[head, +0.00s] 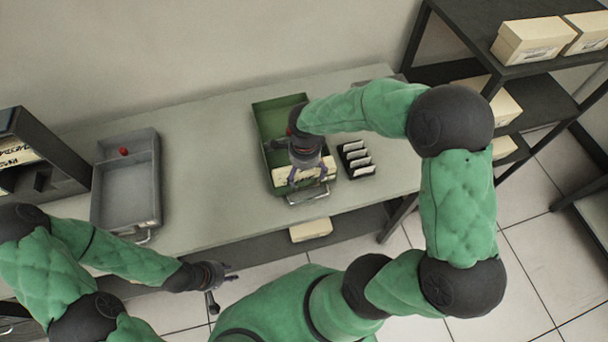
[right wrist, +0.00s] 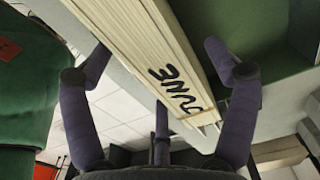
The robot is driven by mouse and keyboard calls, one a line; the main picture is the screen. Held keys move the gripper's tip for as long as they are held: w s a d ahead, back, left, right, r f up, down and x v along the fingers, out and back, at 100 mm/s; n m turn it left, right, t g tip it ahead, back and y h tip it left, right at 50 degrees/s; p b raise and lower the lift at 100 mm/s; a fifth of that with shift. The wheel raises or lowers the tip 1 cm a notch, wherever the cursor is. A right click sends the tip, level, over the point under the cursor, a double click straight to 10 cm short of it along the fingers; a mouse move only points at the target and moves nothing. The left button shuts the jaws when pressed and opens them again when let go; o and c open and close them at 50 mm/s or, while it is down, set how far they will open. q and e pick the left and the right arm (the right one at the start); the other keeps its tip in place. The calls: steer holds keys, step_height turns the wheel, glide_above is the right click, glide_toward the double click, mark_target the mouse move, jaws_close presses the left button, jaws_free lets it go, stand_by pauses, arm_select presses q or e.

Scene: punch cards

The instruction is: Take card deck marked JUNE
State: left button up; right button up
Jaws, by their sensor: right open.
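The cream card deck marked JUNE (right wrist: 150,45) lies between the spread fingers of my right gripper (right wrist: 165,75) in the right wrist view. Its black lettering reads upside down there. In the head view the deck (head: 281,177) sits at the front end of a green metal tray (head: 268,122), partly hidden by my right gripper (head: 307,179). The right gripper points down over the deck, its fingers apart on either side; I cannot tell whether any finger touches it. My left gripper (head: 222,287) is open and empty, low in front of the table.
A grey tray (head: 107,192) with a small red object (head: 123,151) stands on the table (head: 210,130) at the left. A black rack (head: 356,160) with white cards is right of the green tray. Dark shelves (head: 535,68) with boxes stand at the right.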

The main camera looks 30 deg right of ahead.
jaws_close()
steer(key=shift+r, duration=0.1)
